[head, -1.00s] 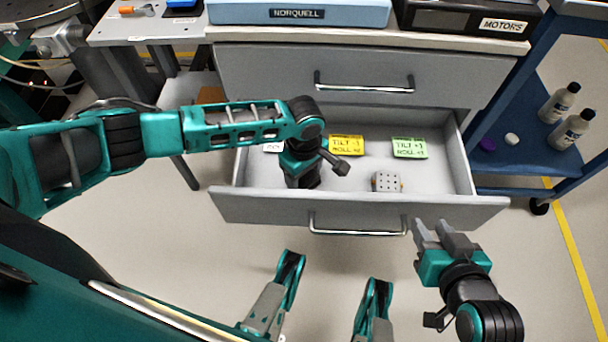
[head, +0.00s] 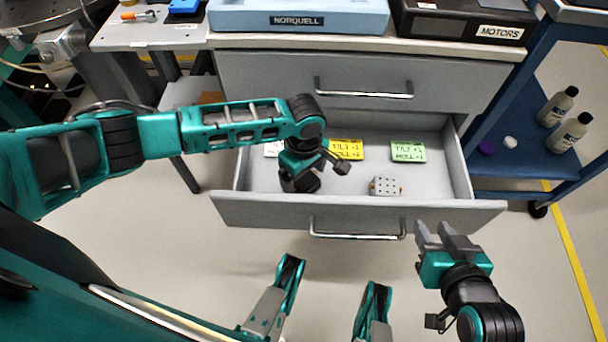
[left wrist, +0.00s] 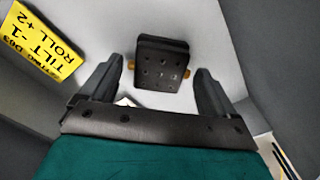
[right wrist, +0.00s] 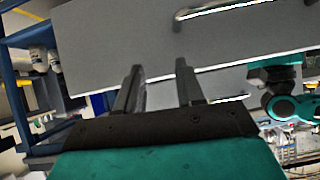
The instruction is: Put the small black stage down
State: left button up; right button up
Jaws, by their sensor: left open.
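The small black stage (left wrist: 162,72), a dark block with holes in its face and brass-coloured knobs at its sides, is inside the open drawer. In the left wrist view it lies between and just ahead of my left gripper's fingertips (left wrist: 160,58), with a gap on both sides. My left gripper (head: 292,180) is open, pointing down into the left part of the drawer, and hides much of the stage in the head view. My right gripper (head: 433,228) is open and empty in front of the drawer's right front; its parted fingers also show in the right wrist view (right wrist: 158,72).
The open drawer (head: 260,208) also holds a grey perforated block (head: 386,186), a yellow label (head: 346,149), a green label (head: 408,151) and a partly hidden white label (head: 274,149). A blue cart (head: 520,170) with bottles stands right.

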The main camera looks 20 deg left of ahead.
aim_at(304, 178)
pick_arm(q)
notch_tip(304, 178, up, 10)
jog(key=p, duration=0.4)
jog(key=shift+r, duration=0.2)
pick_arm(e)
jog(key=shift+s+d+r+h, duration=0.2)
jog(key=shift+d+r, duration=0.15)
jog(key=shift+r, duration=0.2)
jog(key=shift+s+d+r+h, duration=0.1)
jog(key=shift+s+d+r, duration=0.15)
jog(key=shift+r, duration=0.25)
jog(key=shift+w, duration=0.1)
